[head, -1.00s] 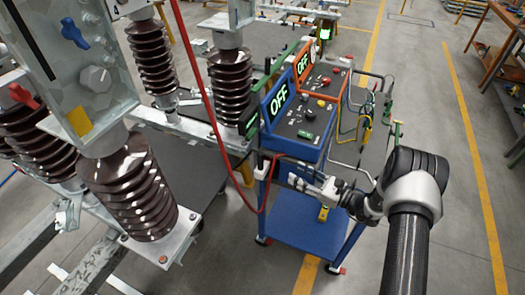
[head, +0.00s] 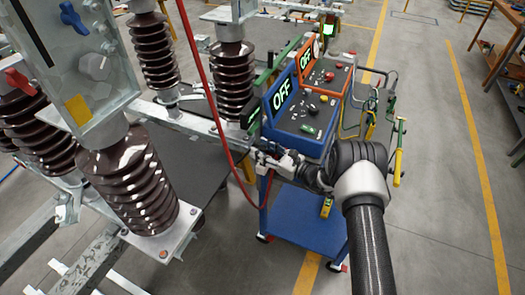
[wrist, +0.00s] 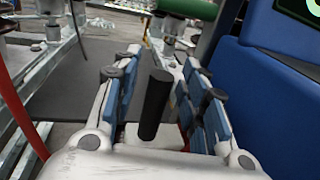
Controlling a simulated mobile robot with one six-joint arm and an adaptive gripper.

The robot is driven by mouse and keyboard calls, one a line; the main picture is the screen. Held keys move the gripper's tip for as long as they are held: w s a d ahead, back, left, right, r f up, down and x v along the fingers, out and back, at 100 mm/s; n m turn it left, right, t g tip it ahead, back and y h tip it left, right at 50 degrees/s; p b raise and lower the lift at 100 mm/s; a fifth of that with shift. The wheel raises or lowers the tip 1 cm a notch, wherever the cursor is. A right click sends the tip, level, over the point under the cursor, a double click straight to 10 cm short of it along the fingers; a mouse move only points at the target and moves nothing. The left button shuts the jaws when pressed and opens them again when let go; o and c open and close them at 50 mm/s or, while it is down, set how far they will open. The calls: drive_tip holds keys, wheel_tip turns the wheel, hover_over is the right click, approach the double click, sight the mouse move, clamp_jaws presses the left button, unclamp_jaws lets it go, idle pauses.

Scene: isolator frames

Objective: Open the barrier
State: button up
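My gripper (head: 264,160) is beside the front left corner of the blue control box (head: 300,125), near the red cable. In the wrist view its two fingers with blue pads (wrist: 160,105) are spread apart. A black upright rod (wrist: 156,104) stands between them, clear of the pads; I cannot tell what it belongs to. A green bar (head: 275,64) runs along the left side of the boxes, and a green rounded part (wrist: 186,7) shows at the top of the wrist view. I cannot tell which part is the barrier.
The boxes, blue and orange (head: 335,78), read OFF and stand on a blue cart (head: 305,215). A red cable (head: 205,75) hangs left of my gripper. Brown ribbed insulators (head: 130,185) on a metal frame fill the left. Open floor (head: 430,170) lies right.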

clamp_jaws()
idle(0.6)
